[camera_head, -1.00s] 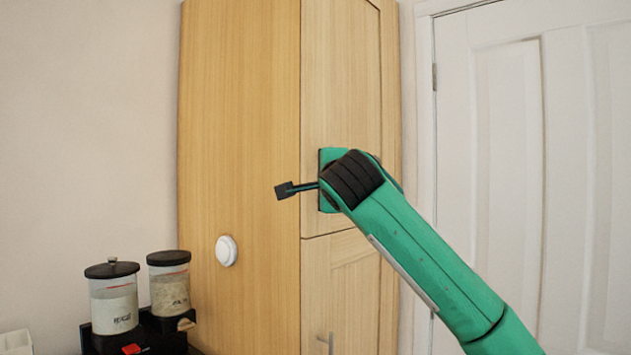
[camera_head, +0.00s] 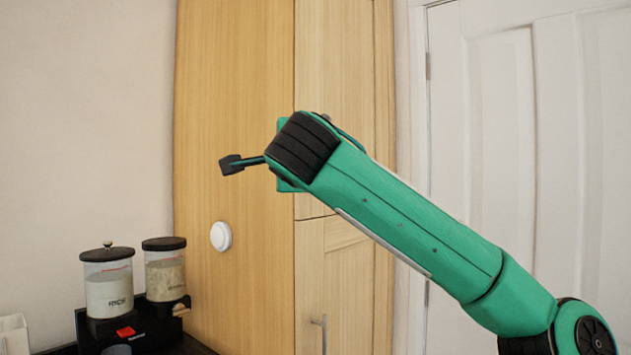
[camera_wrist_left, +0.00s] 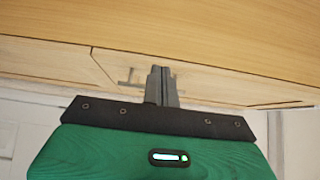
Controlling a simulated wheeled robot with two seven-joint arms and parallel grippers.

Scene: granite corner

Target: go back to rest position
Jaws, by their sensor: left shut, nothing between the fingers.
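My left gripper (camera_wrist_left: 161,70) is shut and empty in the left wrist view. Its two grey fingers lie together in front of the blurred wooden cabinet. In the head view, one green arm of mine with a black ridged wrist joint (camera_head: 304,147) comes in from the lower right. The wrist view fits this being my left arm. A small black block sticks out to the left of the wrist. No second gripper shows.
A tall wooden cabinet (camera_head: 235,80) stands behind the arm, with a round white knob-like disc (camera_head: 221,236) on its left panel. Two dark-lidded canisters (camera_head: 108,283) (camera_head: 165,272) stand in a black holder at the lower left. A white door (camera_head: 480,150) is at the right.

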